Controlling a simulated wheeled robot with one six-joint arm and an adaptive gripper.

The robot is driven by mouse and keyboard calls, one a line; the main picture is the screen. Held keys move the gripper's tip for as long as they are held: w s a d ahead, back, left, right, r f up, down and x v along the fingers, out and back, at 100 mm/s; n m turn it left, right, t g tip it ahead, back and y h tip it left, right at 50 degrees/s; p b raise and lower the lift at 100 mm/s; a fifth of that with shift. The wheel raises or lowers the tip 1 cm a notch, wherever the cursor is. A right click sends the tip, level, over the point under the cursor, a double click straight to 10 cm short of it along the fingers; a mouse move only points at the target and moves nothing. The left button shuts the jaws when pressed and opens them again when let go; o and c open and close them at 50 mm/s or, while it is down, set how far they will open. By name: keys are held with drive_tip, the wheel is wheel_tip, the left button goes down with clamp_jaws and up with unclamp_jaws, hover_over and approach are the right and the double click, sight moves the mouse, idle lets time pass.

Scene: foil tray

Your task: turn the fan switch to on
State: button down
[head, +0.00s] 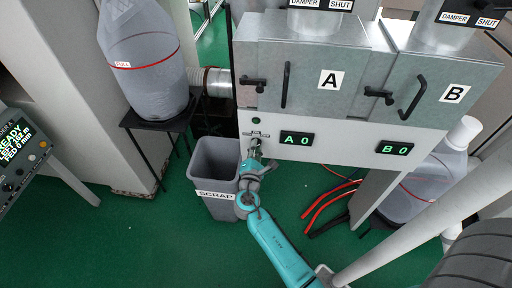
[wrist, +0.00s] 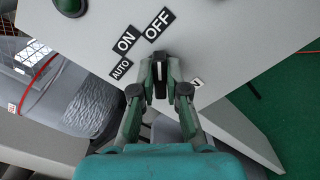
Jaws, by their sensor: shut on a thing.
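The fan switch is a small black knob (wrist: 160,72) on the pale panel under box A. My gripper (wrist: 160,80) is shut on it, one finger on each side; it also shows in the head view (head: 254,148). The knob's white line points up in the wrist view, roughly toward the OFF label (wrist: 158,25). A small label right of the fingers is partly hidden.
A grey scrap bin (head: 214,160) stands just left of my arm. Displays A 0 (head: 297,138) and B 0 (head: 394,148) are right of the switch. A green round lamp (head: 255,121) is above it. Red hoses (head: 325,203) lie on the floor to the right.

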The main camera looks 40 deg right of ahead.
drive_tip(key=shift+m, duration=0.3)
drive_tip(key=shift+d+f+m, duration=0.1)
drive_tip(key=shift+f+m, duration=0.05)
drive_tip(key=shift+m, duration=1.9)
drive_tip(key=shift+f+m, duration=0.1)
drive_tip(key=shift+m, duration=1.95)
drive_tip(key=shift+s, duration=0.1)
drive_tip(key=c, duration=1.2)
unclamp_jaws()
